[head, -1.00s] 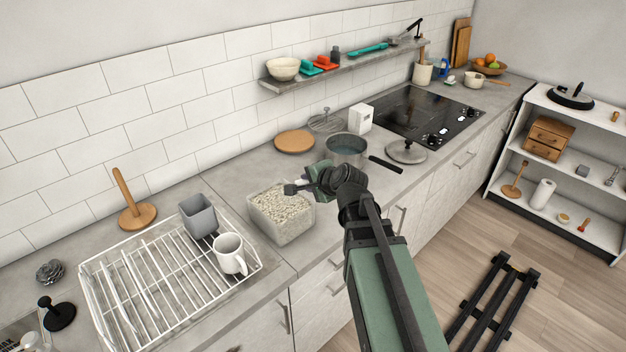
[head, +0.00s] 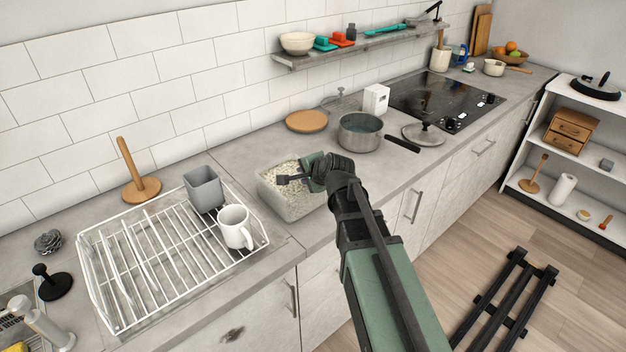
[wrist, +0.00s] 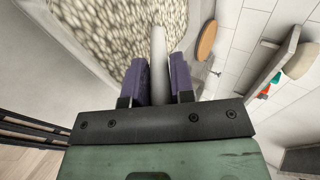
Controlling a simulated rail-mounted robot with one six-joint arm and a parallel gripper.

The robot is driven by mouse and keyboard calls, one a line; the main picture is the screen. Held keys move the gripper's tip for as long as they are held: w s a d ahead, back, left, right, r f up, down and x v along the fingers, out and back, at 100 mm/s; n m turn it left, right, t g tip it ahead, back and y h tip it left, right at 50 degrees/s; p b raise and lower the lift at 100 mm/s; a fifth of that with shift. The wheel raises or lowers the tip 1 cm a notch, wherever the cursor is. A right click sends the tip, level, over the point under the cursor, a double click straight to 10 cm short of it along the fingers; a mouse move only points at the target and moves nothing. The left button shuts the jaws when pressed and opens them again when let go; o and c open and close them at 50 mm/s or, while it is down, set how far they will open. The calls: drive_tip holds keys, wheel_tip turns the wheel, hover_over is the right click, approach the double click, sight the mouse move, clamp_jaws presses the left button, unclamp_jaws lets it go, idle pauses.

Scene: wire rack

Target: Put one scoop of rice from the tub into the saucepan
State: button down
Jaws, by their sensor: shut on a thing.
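The tub (head: 292,207) is a clear-walled box of pale rice (head: 268,176) on the counter; the rice also fills the upper left of the wrist view (wrist: 118,22). My gripper (head: 284,180) is over the tub. In the wrist view my gripper (wrist: 158,78) is shut on a light grey handle, seemingly the scoop's (wrist: 158,55). The handle points toward the rice. The scoop's bowl cannot be made out, so I cannot tell whether it holds rice. The grey saucepan (head: 360,132) stands open on the counter behind and right of the tub, its dark handle pointing right.
A white wire dish rack (head: 150,262) with a white mug (head: 235,227) and grey cup (head: 203,188) is left of the tub. A round wooden board (head: 306,121), white box (head: 376,100) and lid (head: 424,134) surround the saucepan. A wall shelf (head: 350,50) hangs above.

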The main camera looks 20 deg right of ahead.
drive_tip(key=shift+w+a+t+y+b, duration=0.25)
drive_tip(key=shift+t+y+b, duration=0.25)
drive_tip(key=shift+t+b, duration=0.45)
drive_tip(key=shift+s+d+r+m+t+y+b, duration=0.5)
drive_tip(key=shift+s+d+t+b, duration=0.15)
drive_tip(key=shift+t+b, duration=0.2)
wheel_tip(320, 180, up, 3)
drive_tip(key=p, duration=0.3)
drive_tip(key=shift+w+a+r+p, duration=0.15)
drive_tip(key=shift+p, duration=0.15)
drive_tip(key=r+p, duration=0.1)
drive_tip(key=s+d+r+p, duration=0.1)
drive_tip(key=shift+s+d+r+p, duration=0.1)
drive_tip(key=shift+s+r+p, duration=0.2)
drive_tip(key=shift+r+p, duration=0.45)
drive_tip(key=shift+p, duration=0.15)
drive_tip(key=shift+w+r+p, duration=0.1)
drive_tip(key=shift+r+p, duration=0.75)
drive_tip(key=shift+p, duration=0.15)
drive_tip(key=shift+s+f+b, duration=0.2)
drive_tip(key=shift+f+b, duration=0.6)
drive_tip(key=shift+b, duration=0.3)
drive_tip(key=shift+s+d+r+t+y+b, duration=0.15)
drive_tip(key=shift+s+d+t+y+b, duration=0.15)
drive_tip(key=shift+t+b, duration=0.4)
